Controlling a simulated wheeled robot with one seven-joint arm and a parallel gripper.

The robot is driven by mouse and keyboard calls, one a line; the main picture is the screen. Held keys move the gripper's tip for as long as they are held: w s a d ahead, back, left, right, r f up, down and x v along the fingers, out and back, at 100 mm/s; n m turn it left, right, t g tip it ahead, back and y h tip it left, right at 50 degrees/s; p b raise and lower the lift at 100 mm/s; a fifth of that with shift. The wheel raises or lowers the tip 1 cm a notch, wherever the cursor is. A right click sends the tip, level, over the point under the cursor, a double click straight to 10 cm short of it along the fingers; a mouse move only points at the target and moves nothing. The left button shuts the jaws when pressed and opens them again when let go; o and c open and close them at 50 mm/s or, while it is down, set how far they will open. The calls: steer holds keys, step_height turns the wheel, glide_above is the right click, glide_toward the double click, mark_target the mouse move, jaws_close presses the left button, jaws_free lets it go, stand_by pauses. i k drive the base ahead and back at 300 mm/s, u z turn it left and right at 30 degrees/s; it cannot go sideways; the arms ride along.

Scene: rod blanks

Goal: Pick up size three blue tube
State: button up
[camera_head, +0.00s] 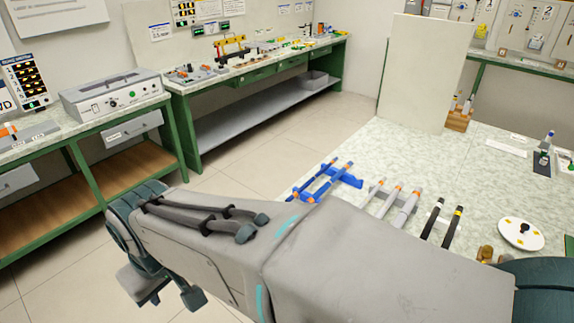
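Blue tubes (316,178) with orange bands lie slanted side by side on a blue holder (348,179), near the left edge of the pale speckled table (350,146). Their lower ends come close to my arm in the picture. I cannot read any size marks, so I cannot tell which tube is size three. My grey arm with its dark cables crosses the foreground and hides the near part of the table. My gripper cannot be made out in this view.
Grey tubes with orange bands (391,197) and black tubes (430,219) lie right of the blue ones. A white disc (520,234) is farther right. An upright pale panel (424,75) stands at the back. Green-framed benches (180,130) line the left wall, with open floor between.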

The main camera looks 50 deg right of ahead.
mark_target(324, 188)
steer(key=i, duration=1.25)
steer(key=z, duration=2)
